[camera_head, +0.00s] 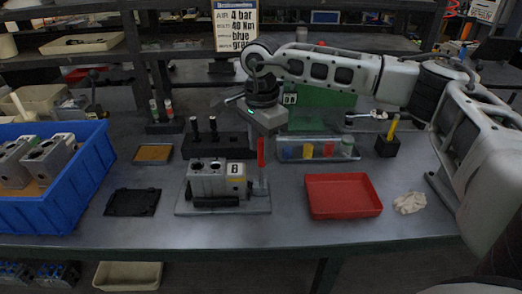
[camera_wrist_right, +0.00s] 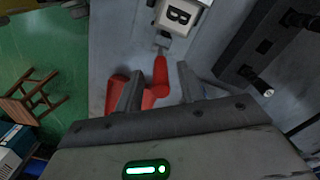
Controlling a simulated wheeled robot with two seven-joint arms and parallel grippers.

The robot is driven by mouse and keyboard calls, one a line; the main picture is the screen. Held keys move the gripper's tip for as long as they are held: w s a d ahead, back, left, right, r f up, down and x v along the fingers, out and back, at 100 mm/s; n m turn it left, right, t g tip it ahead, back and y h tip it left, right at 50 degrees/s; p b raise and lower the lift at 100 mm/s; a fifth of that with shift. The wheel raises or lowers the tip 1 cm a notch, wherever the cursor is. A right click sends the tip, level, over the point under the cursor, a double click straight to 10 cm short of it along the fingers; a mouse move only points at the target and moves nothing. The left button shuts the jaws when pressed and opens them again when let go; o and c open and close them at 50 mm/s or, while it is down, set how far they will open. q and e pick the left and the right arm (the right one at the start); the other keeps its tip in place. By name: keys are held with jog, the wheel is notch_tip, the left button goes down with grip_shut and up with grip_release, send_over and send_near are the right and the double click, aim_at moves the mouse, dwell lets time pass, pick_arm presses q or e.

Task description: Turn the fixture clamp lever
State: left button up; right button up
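The red clamp lever (camera_head: 261,150) stands roughly upright at the right end of a grey fixture plate (camera_head: 225,208). On that plate sits a grey valve block (camera_head: 217,180) marked B, which also shows at the top of the right wrist view (camera_wrist_right: 182,15). My right gripper (camera_head: 263,133) is just above the lever, pointing down. In the right wrist view its two fingers (camera_wrist_right: 160,75) are apart, and the red lever (camera_wrist_right: 160,72) shows between them. I cannot tell whether either finger touches it. My left gripper is not in view.
A red tray (camera_head: 342,197) lies right of the fixture, with a crumpled cloth (camera_head: 410,203) beyond. A blue crate (camera_head: 85,180) with grey blocks stands at left. A black stand (camera_head: 218,145) with dark upright pegs is behind the fixture. The front table strip is clear.

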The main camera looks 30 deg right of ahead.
aim_at(262, 161)
jog(key=shift+f, duration=1.05)
grip_shut()
